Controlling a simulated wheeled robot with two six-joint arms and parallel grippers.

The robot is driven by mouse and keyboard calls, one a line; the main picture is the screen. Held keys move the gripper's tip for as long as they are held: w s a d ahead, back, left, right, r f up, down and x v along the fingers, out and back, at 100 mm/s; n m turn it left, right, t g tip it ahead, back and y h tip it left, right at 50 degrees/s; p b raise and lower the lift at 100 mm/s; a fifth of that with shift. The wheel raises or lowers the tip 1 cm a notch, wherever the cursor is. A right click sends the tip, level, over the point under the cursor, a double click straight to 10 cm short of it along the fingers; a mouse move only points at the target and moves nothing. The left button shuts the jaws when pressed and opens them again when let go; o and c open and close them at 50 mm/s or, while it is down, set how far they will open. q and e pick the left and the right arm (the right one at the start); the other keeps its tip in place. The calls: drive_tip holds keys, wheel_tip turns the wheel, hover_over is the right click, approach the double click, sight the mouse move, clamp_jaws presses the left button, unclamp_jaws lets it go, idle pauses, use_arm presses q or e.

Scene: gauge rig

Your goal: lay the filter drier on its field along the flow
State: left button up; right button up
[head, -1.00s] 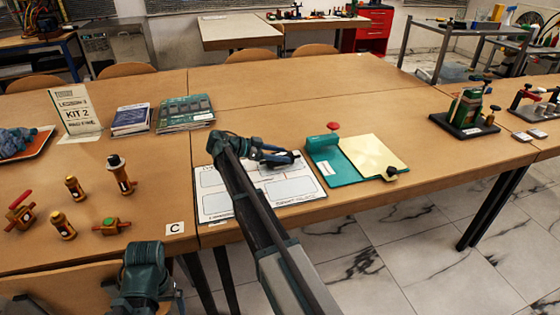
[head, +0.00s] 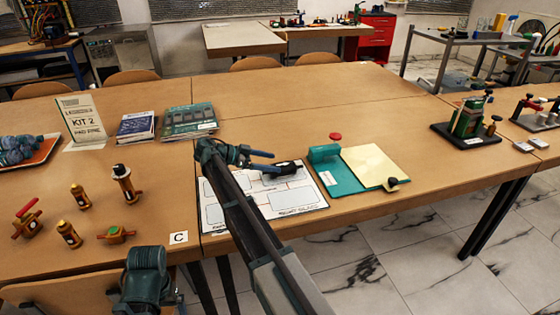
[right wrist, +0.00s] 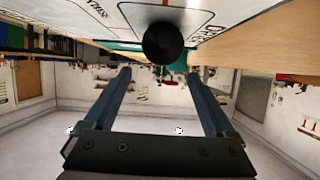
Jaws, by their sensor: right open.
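A small dark cylinder, seemingly the filter drier (head: 288,166), lies on the white printed mat (head: 302,209) over its upper right part. I cannot make out its field's outline or flow marking under it. In the right wrist view the dark cylinder (right wrist: 163,42) shows end-on as a black disc, beyond and between the fingers. My right gripper (head: 268,160) is open, left of the cylinder, its fingers pointing at it. In the right wrist view the right gripper (right wrist: 159,74) has clear space between its fingers. My left gripper is out of view.
A teal holder with a cream plate (head: 374,166) stands right of the mat. Several brass fittings (head: 80,197) stand at left. A green-and-brass rig (head: 466,122) is far right. The table's back is clear.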

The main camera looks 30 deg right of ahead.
sight(284, 164)
drive_tip(key=p+v, duration=0.2)
drive_tip(key=v, duration=0.5)
drive_tip(key=shift+d+f, duration=0.1)
drive_tip(key=shift+s+d+f, duration=0.1)
drive_tip(key=shift+d+f, duration=0.05)
drive_tip(key=shift+d, duration=0.15)
drive_tip(key=b+x, duration=0.4)
drive_tip(key=x, duration=0.5)
drive_tip(key=shift+s+d+f, duration=0.15)
drive_tip(key=shift+d, duration=0.05)
drive_tip(key=shift+b+x, duration=0.35)
drive_tip(key=shift+x, duration=0.5)
drive_tip(key=shift+r, duration=0.2)
